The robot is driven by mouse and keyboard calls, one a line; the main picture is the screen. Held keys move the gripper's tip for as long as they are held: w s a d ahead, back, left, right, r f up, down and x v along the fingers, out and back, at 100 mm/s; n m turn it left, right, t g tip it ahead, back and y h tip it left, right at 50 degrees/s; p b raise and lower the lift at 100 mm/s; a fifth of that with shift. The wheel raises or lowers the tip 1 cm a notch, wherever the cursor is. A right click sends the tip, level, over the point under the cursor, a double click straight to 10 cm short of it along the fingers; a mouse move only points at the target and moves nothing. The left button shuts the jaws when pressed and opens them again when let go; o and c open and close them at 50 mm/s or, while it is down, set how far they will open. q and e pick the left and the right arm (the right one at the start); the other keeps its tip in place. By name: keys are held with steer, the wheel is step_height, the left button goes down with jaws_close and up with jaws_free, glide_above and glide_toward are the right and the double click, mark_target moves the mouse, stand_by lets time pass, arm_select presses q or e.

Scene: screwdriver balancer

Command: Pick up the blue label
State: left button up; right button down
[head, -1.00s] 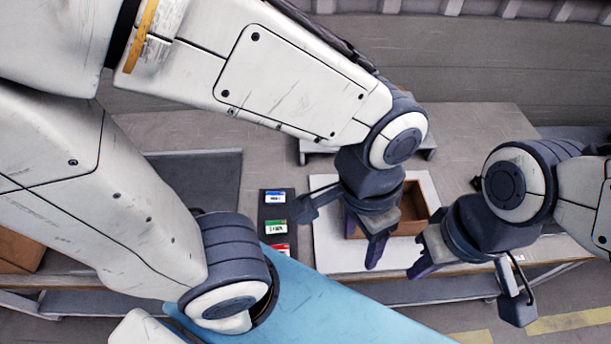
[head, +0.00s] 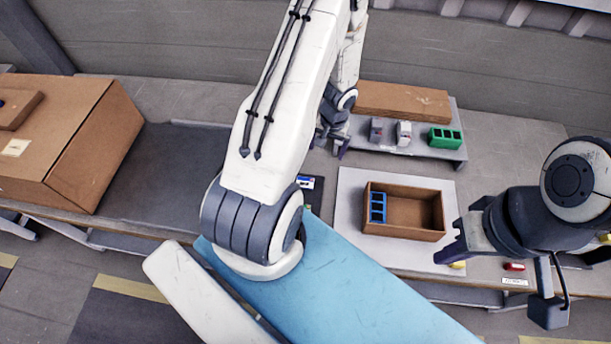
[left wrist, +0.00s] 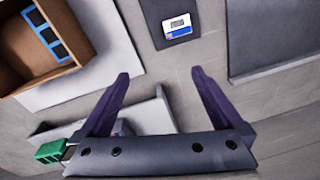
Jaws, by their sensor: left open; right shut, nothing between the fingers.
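The blue label (head: 305,182) lies on a dark strip, just right of my left forearm in the head view; my arm hides the rest of the strip. In the left wrist view the blue-and-white label (left wrist: 178,27) lies flat at the top, ahead of the fingers and apart from them. My left gripper (head: 329,146) is open and empty, behind the label near the raised shelf; its two purple fingers (left wrist: 160,76) show spread apart. My right gripper (head: 450,250) is shut and empty, at the right front of the white board.
An open brown box (head: 412,228) with a blue holder (head: 378,207) inside stands on the white board (head: 352,188). A raised shelf (head: 440,153) behind carries a green holder (head: 445,138) and small grey items. A large cardboard box (head: 100,150) stands left. Dark mat (head: 165,165) is bare.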

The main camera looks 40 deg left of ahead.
arm_select(q)
steer(key=n+h+p, duration=0.1)
steer(key=n, duration=0.1)
glide_above(306, 183)
step_height(306, 183, down, 7)
steer(key=f+b, duration=0.3)
steer(key=a+f+b, duration=0.1)
steer(key=f+b, duration=0.1)
steer(key=shift+w+f, duration=0.15)
steer(key=shift+f, duration=0.05)
steer(key=f+b, duration=0.5)
steer(key=b, duration=0.1)
steer(key=shift+d+f, duration=0.1)
steer(key=shift+d, duration=0.1)
arm_select(e)
step_height(306, 183, down, 10)
steer(key=shift+r, duration=0.25)
arm_select(q)
steer(key=shift+c, duration=0.3)
steer(key=c, duration=1.4)
arm_select(e)
steer(key=shift+r, duration=0.1)
